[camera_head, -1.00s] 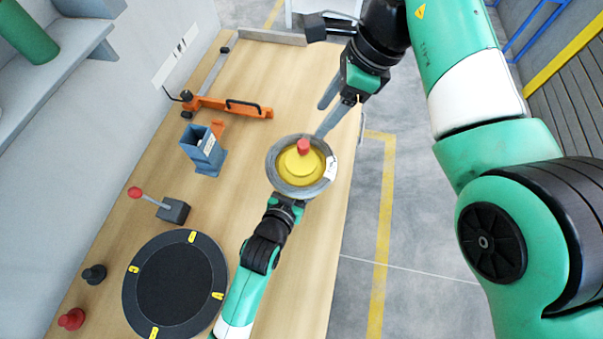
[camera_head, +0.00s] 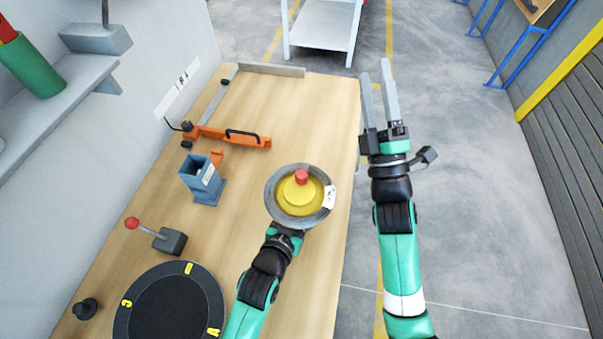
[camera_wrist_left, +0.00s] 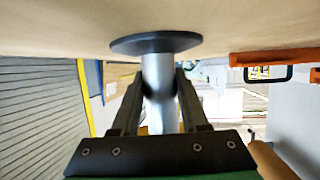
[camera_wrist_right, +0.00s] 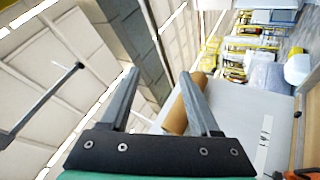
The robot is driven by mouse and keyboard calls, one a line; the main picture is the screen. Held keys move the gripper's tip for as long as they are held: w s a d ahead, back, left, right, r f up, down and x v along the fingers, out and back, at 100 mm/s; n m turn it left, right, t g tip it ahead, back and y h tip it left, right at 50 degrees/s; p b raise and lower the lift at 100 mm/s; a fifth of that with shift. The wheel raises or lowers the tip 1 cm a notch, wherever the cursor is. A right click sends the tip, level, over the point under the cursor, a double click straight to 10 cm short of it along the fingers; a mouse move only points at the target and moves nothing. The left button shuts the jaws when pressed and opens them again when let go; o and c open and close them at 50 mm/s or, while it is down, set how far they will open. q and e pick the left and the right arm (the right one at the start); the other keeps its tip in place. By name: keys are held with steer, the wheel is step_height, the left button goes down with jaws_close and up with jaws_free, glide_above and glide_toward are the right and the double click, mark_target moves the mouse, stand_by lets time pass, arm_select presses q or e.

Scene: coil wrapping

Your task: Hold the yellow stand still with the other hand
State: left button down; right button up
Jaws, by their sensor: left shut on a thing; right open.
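The yellow stand (camera_head: 297,208) with a red knob (camera_head: 301,176) is near the table's right edge in the head view. A grey coil (camera_head: 275,206) with a white tag lies around its yellow top. My left gripper (camera_head: 287,231) reaches it from the near side, its fingertips hidden under the coil. In the left wrist view its fingers are shut on the stand's grey post (camera_wrist_left: 160,85), beside the dark round base (camera_wrist_left: 155,42). My right gripper (camera_head: 375,70) is open and empty, off the table's right edge, fingers pointing away.
An orange clamp (camera_head: 222,136), a blue holder (camera_head: 202,180), a red-knobbed lever (camera_head: 170,242) and a round black mat (camera_head: 172,305) stand on the table's left side. Bare wood (camera_head: 300,110) lies beyond the stand. Floor is free on the right.

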steer(key=s+d+f+m+g+h, duration=0.3)
steer(key=f+m, duration=0.5)
steer(key=f, duration=0.1)
steer(key=m+g+y, duration=0.4)
steer(key=g+y, duration=0.2)
steer(key=y, duration=0.2)
glide_toward(305, 181)
steer(key=x, duration=1.1)
steer(key=shift+w+a+r, duration=0.1)
steer(key=shift+w, duration=0.05)
steer(key=shift+c, duration=0.3)
jaws_close()
